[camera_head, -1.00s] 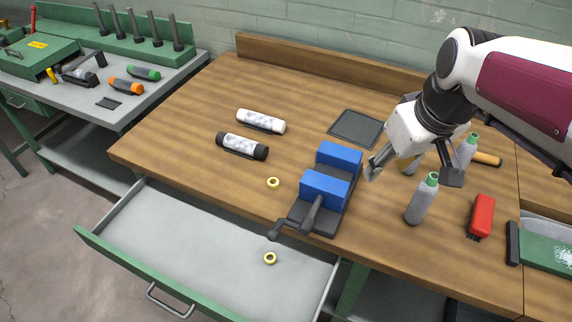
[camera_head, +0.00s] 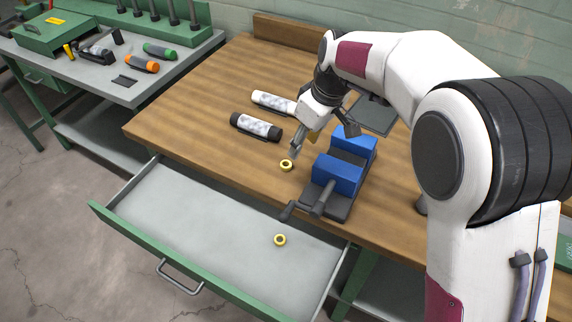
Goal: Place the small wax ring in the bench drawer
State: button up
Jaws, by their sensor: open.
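One small yellow ring (camera_head: 286,165) lies on the wooden bench top, left of the blue vise. A second, similar ring (camera_head: 280,240) lies inside the open bench drawer (camera_head: 190,222), toward its right end. My gripper (camera_head: 306,146) is open and empty, above the bench just up and to the right of the ring on the bench. It appears apart from that ring. Part of the gripper's far side is hidden by its own wrist.
The blue vise (camera_head: 338,174) stands at the bench edge, its handle (camera_head: 288,211) reaching over the drawer. A black-ended cylinder (camera_head: 256,127) and a white-ended cylinder (camera_head: 274,103) lie behind the ring. A dark tray (camera_head: 374,115) lies behind the vise. The bench's left part is clear.

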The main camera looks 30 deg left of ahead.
aim_at(288, 169)
jog(key=shift+s+a+f+n, duration=0.1)
jog(key=shift+a+f+n, duration=0.2)
jog(key=shift+a+f, duration=0.55)
jog(key=shift+a, duration=0.1)
jog(key=shift+x, duration=1.2)
jog(key=shift+a+x, duration=0.15)
jog(key=shift+x, duration=1.15)
jog(key=shift+a+x, duration=0.1)
jog(key=shift+x, duration=1.2)
jog(key=shift+s, duration=0.2)
jog(key=shift+c, duration=0.3)
jog(key=shift+r, duration=0.1)
jog(key=c, duration=0.8)
